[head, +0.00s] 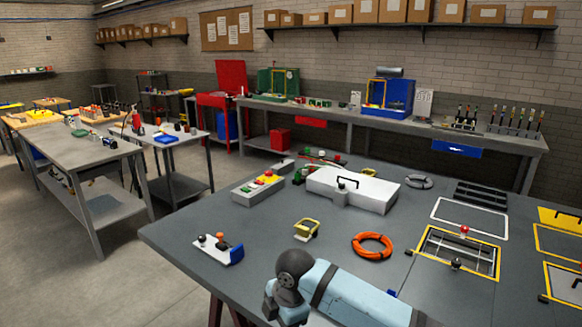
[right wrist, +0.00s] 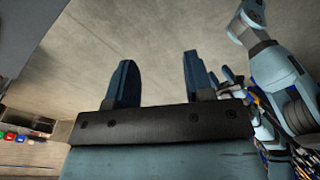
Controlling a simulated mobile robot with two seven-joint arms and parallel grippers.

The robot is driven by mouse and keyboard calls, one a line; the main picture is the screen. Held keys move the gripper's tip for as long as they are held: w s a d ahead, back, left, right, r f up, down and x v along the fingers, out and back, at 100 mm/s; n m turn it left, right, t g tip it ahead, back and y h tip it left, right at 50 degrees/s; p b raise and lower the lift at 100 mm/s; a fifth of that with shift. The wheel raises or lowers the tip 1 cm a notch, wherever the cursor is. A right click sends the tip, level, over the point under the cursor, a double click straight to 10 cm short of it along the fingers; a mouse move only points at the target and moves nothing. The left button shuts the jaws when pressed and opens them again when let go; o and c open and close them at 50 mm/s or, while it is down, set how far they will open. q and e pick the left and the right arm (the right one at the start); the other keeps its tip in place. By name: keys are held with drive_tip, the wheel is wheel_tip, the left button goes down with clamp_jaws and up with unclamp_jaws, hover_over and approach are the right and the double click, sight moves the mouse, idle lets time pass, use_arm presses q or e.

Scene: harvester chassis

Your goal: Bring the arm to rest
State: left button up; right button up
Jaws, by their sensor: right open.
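My right gripper (right wrist: 159,62) shows in the right wrist view. Its two dark blue fingers stand wide apart with nothing between them. In the head view a light blue arm link of mine with a dark round joint (head: 294,268) reaches in at the bottom middle, over the near edge of the grey table (head: 210,215). No fingertips show in the head view. My left gripper is in neither view. Light blue links of mine also show at the right of the right wrist view.
On the table are a small control box (head: 218,250), a yellow-framed part (head: 306,229), an orange ring (head: 372,245), a white chassis block (head: 352,188) and a yellow-edged opening (head: 428,262). A workbench (head: 90,155) stands left. Floor (head: 150,285) is clear at the lower left.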

drive_tip(key=s+d+f+m+t+y+p, duration=0.2)
drive_tip(key=s+f+m+t+y, duration=0.3)
drive_tip(key=s+f+m, duration=0.5)
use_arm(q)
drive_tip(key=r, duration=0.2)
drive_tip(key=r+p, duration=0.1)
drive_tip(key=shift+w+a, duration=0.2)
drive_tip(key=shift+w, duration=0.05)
use_arm(e)
drive_tip(key=s+d+f+m+t+h, duration=0.2)
drive_tip(key=s+d+m, duration=0.3)
drive_tip(key=d, duration=0.5)
drive_tip(key=s+d+f+m+t+h, duration=0.2)
drive_tip(key=s+d+m, duration=0.4)
drive_tip(key=s+d, duration=0.3)
wheel_tip(320, 180, down, 2)
drive_tip(key=shift+s+d+f+t, duration=0.1)
drive_tip(key=shift+s+d+t, duration=0.35)
drive_tip(key=shift+t, duration=0.35)
drive_tip(key=shift+o, duration=0.2)
drive_tip(key=shift+w, duration=0.1)
